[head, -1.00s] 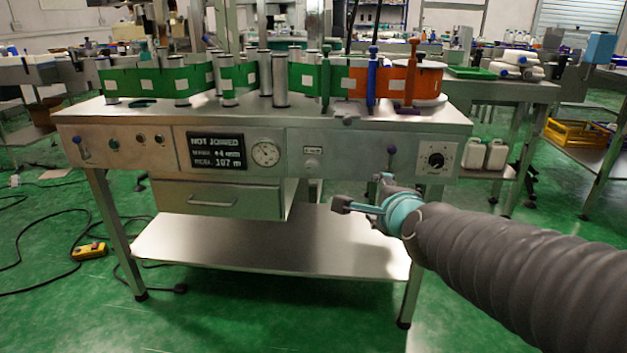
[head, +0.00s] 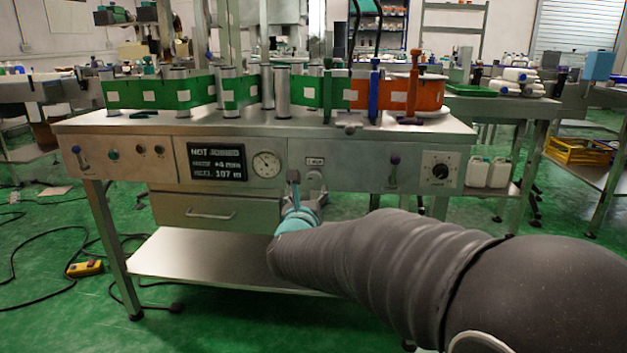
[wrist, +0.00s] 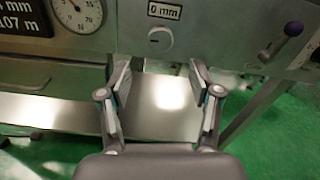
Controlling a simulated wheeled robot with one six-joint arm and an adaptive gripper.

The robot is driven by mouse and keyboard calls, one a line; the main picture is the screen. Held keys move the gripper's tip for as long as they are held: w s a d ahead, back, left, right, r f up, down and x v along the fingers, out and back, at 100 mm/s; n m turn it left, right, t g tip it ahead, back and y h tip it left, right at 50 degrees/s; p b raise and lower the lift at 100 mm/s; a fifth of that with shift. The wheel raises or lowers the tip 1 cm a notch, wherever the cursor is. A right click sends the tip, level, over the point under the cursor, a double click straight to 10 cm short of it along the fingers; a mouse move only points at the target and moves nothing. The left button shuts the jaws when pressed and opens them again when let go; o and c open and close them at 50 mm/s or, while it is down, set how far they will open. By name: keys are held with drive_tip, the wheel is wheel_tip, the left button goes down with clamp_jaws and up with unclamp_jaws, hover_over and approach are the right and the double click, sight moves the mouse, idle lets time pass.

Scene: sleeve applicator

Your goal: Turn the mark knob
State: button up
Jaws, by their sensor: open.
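The knob (wrist: 160,40) I take for the mark knob is small, round and pale grey. It sits on the machine's front panel under a small plate reading "0 mm" (wrist: 165,10). In the head view this plate (head: 315,161) shows just above my gripper, and the knob is partly hidden behind the fingers. My gripper (wrist: 160,78) is open and empty, its two fingers spread to either side and a little below the knob in the wrist view. It seems not to touch the knob. In the head view my gripper (head: 305,188) is in front of the panel.
A dark display (head: 217,162) reads "NOT JOINED", +4 mm and 107 m. A round gauge (head: 266,164) is left of the knob. A purple-tipped lever (head: 394,168) and a black dial (head: 440,171) are to the right. A drawer (head: 205,213) and lower shelf (head: 190,262) lie below.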

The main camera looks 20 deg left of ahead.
sight(313, 179)
drive_tip(key=x, duration=0.9)
drive_tip(key=shift+d+p, duration=0.1)
drive_tip(key=shift+p, duration=0.3)
drive_tip(key=c, duration=1.1)
drive_tip(key=shift+c, duration=0.2)
drive_tip(key=shift+n+b, duration=0.3)
